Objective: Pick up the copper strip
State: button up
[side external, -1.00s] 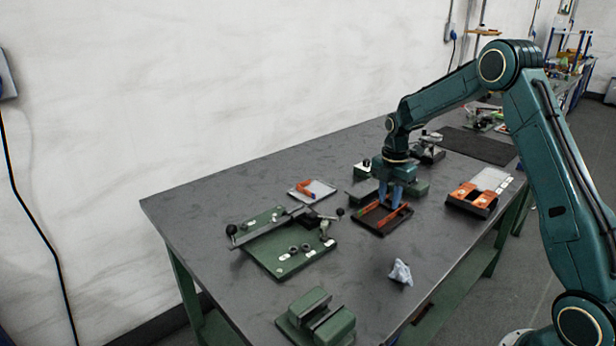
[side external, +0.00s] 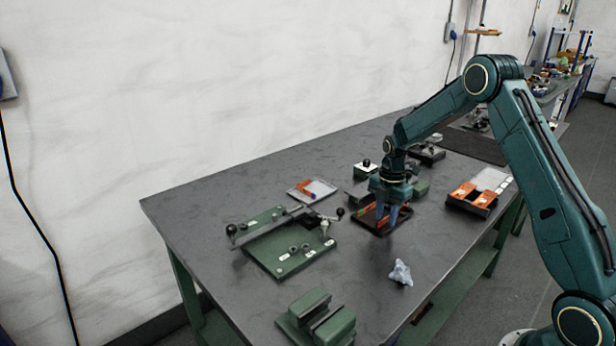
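Orange copper strips (side external: 367,210) lie in a small dark tray (side external: 381,233) near the middle of the bench. The fingers and gripper body hide part of the tray and strips. Whether a finger touches a strip is too small to tell.
A green plate with a lever tool (side external: 285,243) stands left of the tray. A box with orange pieces (side external: 472,199) sits right. A light tray (side external: 312,190) lies behind.

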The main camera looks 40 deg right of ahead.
jog(key=shift+c, duration=0.5)
grip_shut()
dwell(1.1)
